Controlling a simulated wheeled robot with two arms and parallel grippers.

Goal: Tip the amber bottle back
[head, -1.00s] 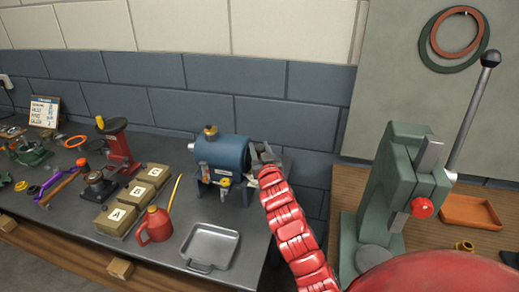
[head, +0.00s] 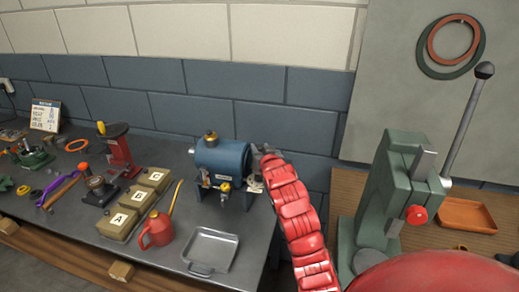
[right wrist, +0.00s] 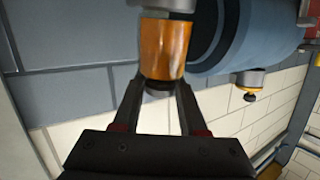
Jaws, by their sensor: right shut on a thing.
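The amber bottle (right wrist: 165,48) is a glossy orange cylinder beside the end of the blue casing (right wrist: 245,30) in the right wrist view. A grey fitting covers one end and a dark neck shows at the other. My right gripper (right wrist: 160,88) has its two fingers closed about the bottle near the dark neck. In the head view the red right arm reaches the right end of the blue casing (head: 222,158), where the right gripper (head: 258,152) is partly hidden. I cannot make out the held bottle clearly there. My left gripper is out of view.
An amber-topped cap (head: 211,135) sits on the casing. A metal tray (head: 208,250), red oil can (head: 157,230) and lettered boxes (head: 118,222) stand nearby on the bench. A green press (head: 395,190) stands right of my arm.

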